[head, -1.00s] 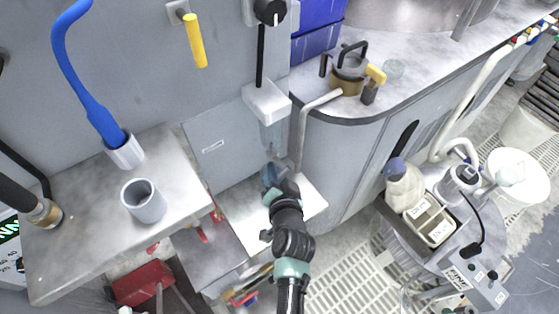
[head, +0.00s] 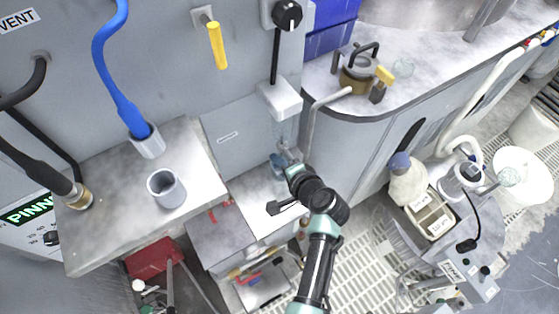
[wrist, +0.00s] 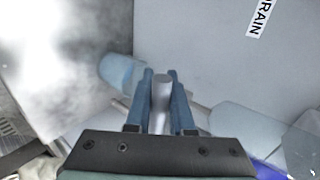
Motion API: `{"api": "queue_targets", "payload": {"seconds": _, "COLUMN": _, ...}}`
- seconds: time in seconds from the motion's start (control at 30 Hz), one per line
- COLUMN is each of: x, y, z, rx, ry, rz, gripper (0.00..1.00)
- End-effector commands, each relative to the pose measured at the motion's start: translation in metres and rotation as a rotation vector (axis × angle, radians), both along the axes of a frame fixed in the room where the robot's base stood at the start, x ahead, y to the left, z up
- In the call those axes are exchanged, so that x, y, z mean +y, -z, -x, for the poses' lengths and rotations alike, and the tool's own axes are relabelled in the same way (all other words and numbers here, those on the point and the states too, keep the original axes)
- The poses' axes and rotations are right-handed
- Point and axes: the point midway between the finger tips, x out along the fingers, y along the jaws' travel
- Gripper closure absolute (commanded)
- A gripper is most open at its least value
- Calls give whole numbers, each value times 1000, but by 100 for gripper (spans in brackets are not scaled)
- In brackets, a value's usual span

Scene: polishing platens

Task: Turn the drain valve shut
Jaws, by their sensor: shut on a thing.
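My gripper (head: 283,158) reaches down to the grey cabinet front, just under a white box with a clear tube. The wrist view shows its two blue fingers (wrist: 161,85) closed around a short grey peg (wrist: 162,92), seemingly the drain valve's handle. A light blue rounded piece (wrist: 118,70) shows to the left of the fingers; I cannot tell whether it joins the peg. The DRAIN label (wrist: 262,15) is on the pale panel above right in the wrist view. The valve's body is mostly hidden behind the fingers.
The white box (head: 279,99) and a bent grey pipe (head: 313,125) stand close to my gripper. A counter with a grey cup (head: 166,188) is at left. A yellow lever (head: 217,45) hangs on the wall. A round cart (head: 450,222) with bottles stands at right.

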Motion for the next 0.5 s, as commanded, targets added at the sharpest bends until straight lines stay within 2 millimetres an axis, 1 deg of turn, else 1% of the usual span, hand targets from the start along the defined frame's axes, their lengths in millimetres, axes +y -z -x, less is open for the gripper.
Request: {"api": "queue_targets", "payload": {"seconds": 0.5, "x": 0, "y": -2, "z": 0, "rx": 26, "ry": 1, "rz": -37, "gripper": 100}}
